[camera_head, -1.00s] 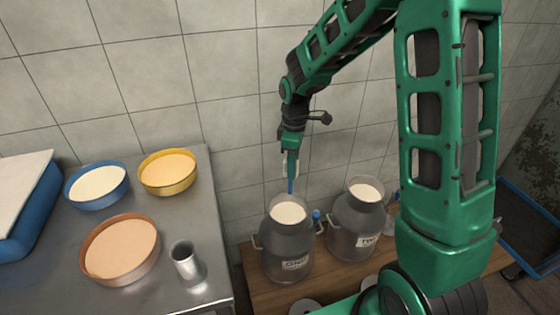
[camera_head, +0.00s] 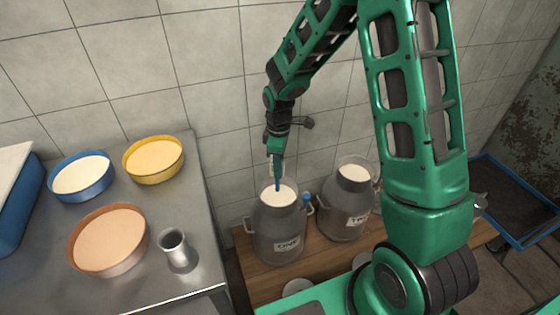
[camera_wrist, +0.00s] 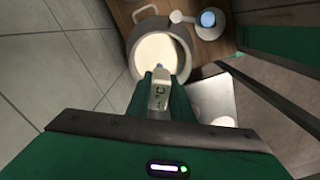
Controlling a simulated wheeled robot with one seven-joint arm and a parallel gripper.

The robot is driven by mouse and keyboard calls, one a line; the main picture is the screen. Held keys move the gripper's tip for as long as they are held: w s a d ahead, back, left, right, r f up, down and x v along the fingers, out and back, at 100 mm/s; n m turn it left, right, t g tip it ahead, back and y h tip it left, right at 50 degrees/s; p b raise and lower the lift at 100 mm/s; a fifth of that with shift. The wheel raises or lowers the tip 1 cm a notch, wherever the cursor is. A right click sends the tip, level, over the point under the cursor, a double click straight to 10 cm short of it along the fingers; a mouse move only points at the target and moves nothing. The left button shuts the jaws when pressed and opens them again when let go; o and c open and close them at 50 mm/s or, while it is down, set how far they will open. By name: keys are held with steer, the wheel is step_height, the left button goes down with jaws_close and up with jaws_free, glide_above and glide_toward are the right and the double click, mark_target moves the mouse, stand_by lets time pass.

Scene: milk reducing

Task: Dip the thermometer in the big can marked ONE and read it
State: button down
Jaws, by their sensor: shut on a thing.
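The big can marked ONE (camera_head: 279,228) is a dark grey metal can with two handles, upright on a low wooden bench. White milk (camera_head: 283,197) fills it near the mouth; the milk shows in the wrist view (camera_wrist: 157,53) too. My gripper (camera_head: 276,166) is above the can's mouth, pointing down, shut on the thermometer (camera_wrist: 159,98). The thermometer is pale with a "°C" mark, and a blue lower end shows over the milk in the head view. I cannot tell whether the tip touches the milk. No number on it is readable.
A second can (camera_head: 345,213) stands right of can ONE, with a small blue-topped item (camera_head: 306,199) between them. A metal counter (camera_head: 200,210) at left holds a blue bowl (camera_head: 82,178), a yellow bowl (camera_head: 153,160), an orange-brown bowl (camera_head: 108,240) and a metal cup (camera_head: 177,251).

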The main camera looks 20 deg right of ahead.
steer(key=shift+f, duration=3)
steer(key=shift+r, duration=5)
